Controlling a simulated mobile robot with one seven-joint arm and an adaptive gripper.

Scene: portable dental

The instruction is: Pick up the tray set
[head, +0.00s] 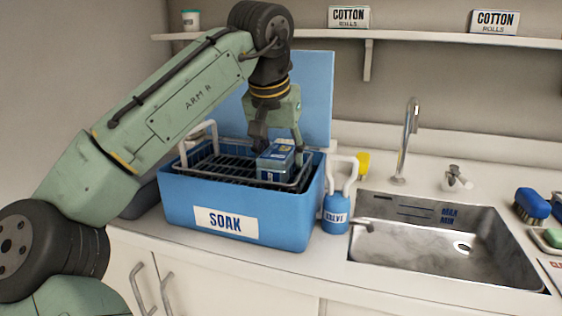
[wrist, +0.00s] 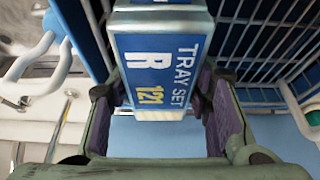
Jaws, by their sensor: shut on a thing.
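The tray set (head: 276,162) is a blue box with a light stripe, in the right part of the soak tub (head: 175,205), at the wire rack. In the wrist view the tray set (wrist: 158,75) shows a blue label reading "TRAY SET R 121". My gripper (head: 277,140) reaches down into the tub from above and is shut on the tray set. In the wrist view its fingers (wrist: 165,105) stand on either side of the box. I cannot tell whether the box still touches the rack.
The wire rack (head: 215,170) has a pale raised handle at left. The tub's blue lid (head: 315,90) stands open behind. A blue valve bottle (head: 336,213) stands right of the tub, beside the sink (head: 420,240) and tap (head: 409,140). A shelf (head: 420,40) with cotton rolls boxes runs above.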

